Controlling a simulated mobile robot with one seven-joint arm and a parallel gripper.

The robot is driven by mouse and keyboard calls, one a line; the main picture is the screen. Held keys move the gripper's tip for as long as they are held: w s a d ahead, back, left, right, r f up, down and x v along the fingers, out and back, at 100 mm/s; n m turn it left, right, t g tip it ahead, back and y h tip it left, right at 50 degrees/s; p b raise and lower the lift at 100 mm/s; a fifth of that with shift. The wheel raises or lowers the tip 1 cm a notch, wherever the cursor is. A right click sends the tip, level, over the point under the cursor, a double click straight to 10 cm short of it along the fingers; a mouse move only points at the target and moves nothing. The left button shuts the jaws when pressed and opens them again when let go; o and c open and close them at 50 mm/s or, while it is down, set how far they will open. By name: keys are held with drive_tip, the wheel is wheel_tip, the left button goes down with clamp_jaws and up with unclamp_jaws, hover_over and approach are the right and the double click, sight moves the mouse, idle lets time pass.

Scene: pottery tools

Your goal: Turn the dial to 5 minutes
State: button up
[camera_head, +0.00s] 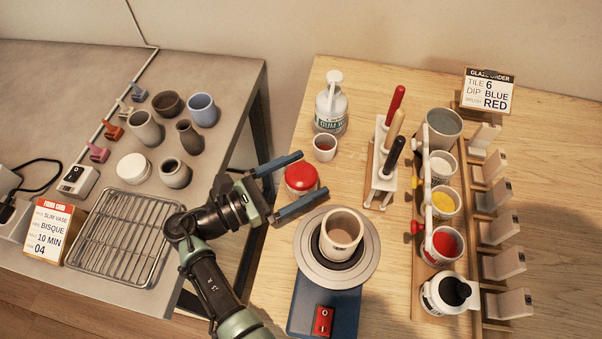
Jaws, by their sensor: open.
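A round red-topped thing (301,177) stands on the wooden table, left of the wheel. It looks like the dial, but I can make out no numbers or pointer on it. My gripper (311,174) is open, with one finger on the far side of the red top and the other on its near side in the picture. No contact shows, and I cannot tell how far above the table the fingers are. The near finger partly hides the lower edge of the red-topped thing.
Close by are a small cup (325,148), a pump bottle (331,106) and a wheel (310,257) bearing a cup (342,232). A tool stand (379,172) and glaze rack are to the right. The grey table (235,90) with pots is left, across a gap.

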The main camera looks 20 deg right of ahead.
drive_tip(key=s+a+b, duration=0.1)
drive_tip(key=a+b, duration=0.1)
drive_tip(key=a, duration=1.1)
drive_tip(key=shift+s, duration=0.3)
